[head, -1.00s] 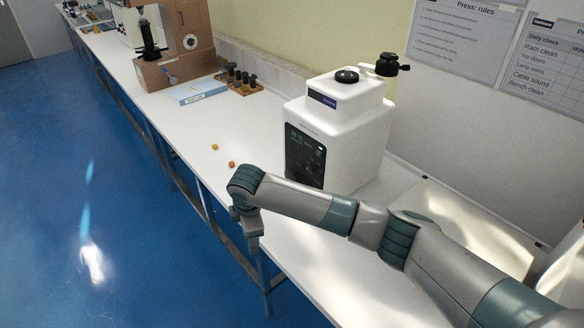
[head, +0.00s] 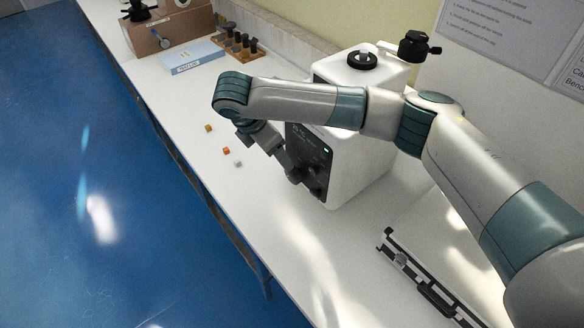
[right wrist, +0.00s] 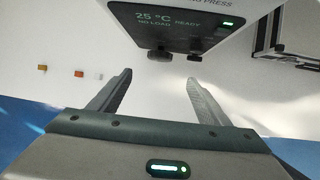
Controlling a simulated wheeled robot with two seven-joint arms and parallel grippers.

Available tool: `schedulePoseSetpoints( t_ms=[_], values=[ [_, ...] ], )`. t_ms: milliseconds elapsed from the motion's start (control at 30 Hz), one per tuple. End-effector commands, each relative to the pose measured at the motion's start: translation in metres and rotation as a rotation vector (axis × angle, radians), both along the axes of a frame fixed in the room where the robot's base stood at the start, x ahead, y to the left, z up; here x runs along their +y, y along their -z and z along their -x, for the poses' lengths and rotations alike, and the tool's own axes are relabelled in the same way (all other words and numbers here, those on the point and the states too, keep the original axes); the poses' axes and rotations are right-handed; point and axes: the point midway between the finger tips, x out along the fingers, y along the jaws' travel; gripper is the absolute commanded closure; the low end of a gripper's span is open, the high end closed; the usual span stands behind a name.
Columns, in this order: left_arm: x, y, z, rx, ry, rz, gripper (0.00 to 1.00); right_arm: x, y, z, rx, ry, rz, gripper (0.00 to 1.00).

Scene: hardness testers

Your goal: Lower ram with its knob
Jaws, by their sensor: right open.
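The white press (head: 345,175) stands on the bench with a dark front panel (head: 318,150). In the right wrist view the panel (right wrist: 185,25) reads "25 °C", "NO LOAD" and "READY". Two dark knobs stick out at the panel's lower edge, a left one (right wrist: 160,55) and a right one (right wrist: 194,57). My right gripper (right wrist: 160,77) is open and empty, its fingertips just short of the knobs, with the left knob between them in the picture. In the head view my right gripper (head: 300,178) is in front of the panel, partly hard to make out. My left gripper is not in view.
A black round knob (head: 362,59) and a black fitting (head: 414,46) top the press. Small cubes, orange (head: 226,150) among them, lie on the bench left of my arm. A black-edged case (head: 432,288) lies at right. A blue box (head: 192,58) is farther back.

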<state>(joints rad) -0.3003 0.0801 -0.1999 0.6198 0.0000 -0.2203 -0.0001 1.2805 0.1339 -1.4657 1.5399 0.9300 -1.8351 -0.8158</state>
Motion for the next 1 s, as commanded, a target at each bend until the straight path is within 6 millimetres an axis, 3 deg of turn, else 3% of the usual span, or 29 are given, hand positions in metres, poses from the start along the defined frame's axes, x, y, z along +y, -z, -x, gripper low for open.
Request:
schedulePoseSetpoints(
  t_ms=[467, 667, 1000],
  values=[
    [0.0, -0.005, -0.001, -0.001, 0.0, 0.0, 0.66, -0.003, 0.01, -0.004, 0.001, 0.002, -0.002, 0.3],
    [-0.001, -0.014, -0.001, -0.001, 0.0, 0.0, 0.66, -0.01, 0.032, -0.01, 0.002, 0.004, 0.0, 0.3],
    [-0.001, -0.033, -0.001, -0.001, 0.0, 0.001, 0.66, -0.027, 0.088, -0.027, 0.002, 0.005, -0.001, 0.3]
  ],
)
